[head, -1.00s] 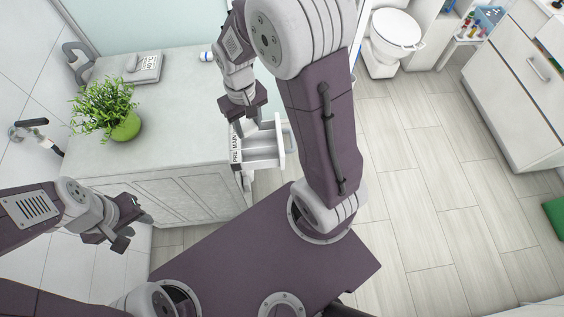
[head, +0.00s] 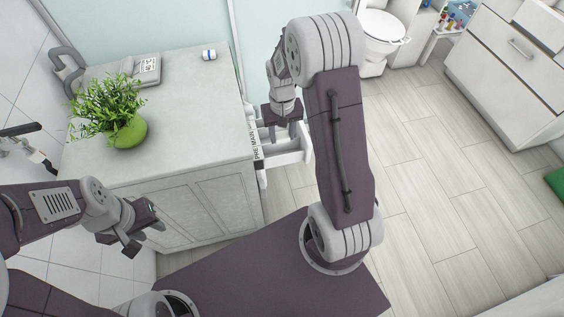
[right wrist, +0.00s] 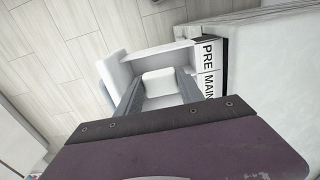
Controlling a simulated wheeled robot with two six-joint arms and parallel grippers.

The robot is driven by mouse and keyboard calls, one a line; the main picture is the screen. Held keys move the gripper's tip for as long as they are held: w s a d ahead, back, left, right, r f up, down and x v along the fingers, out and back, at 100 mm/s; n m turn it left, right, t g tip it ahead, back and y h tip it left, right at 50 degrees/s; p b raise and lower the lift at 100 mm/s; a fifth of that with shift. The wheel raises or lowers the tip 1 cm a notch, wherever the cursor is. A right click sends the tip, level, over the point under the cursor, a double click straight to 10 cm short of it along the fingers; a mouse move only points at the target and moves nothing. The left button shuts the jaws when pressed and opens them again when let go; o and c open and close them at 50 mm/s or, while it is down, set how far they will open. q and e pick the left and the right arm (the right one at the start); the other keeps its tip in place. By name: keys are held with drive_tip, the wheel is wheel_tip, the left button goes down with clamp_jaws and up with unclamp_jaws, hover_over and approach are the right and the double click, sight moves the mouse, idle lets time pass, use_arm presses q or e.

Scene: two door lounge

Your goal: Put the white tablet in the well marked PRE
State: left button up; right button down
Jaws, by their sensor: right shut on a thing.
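The white tablet (right wrist: 158,80) is between the two fingers of my right gripper (right wrist: 160,92) in the right wrist view. That gripper is shut on it, above the open white drawer (right wrist: 122,68). The drawer front carries the labels PRE (right wrist: 208,53) and MAIN (right wrist: 209,86). A divider separates its wells; I cannot tell exactly which well the tablet is over, or its height. In the head view my right gripper (head: 283,122) is over the drawer (head: 292,157), and the tablet is hidden there. My left gripper (head: 140,238) is open and empty, in front of the cabinet.
The drawer sticks out from the right side of a grey cabinet (head: 185,110). On its top are a potted plant (head: 128,132), a telephone-like device (head: 147,68) and a small white-and-blue container (head: 209,54). Open floor (head: 430,190) lies to the right.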

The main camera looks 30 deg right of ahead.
hover_over(283, 152)
drive_tip(key=s+a, duration=0.1)
drive_tip(key=s, duration=0.1)
wheel_tip(283, 152, down, 6)
drive_tip(key=shift+w+f+b, duration=0.1)
drive_tip(key=shift+w+b, duration=0.05)
drive_tip(key=shift+b, duration=0.25)
drive_tip(key=f, duration=0.3)
drive_tip(key=shift+s+a, duration=0.1)
drive_tip(key=shift+s, duration=0.1)
drive_tip(key=shift+w+f, duration=0.15)
drive_tip(key=shift+f, duration=0.15)
drive_tip(key=shift+f+b, duration=0.1)
drive_tip(key=shift+b, duration=0.2)
drive_tip(key=c, duration=0.7)
unclamp_jaws()
drive_tip(key=shift+c, duration=0.2)
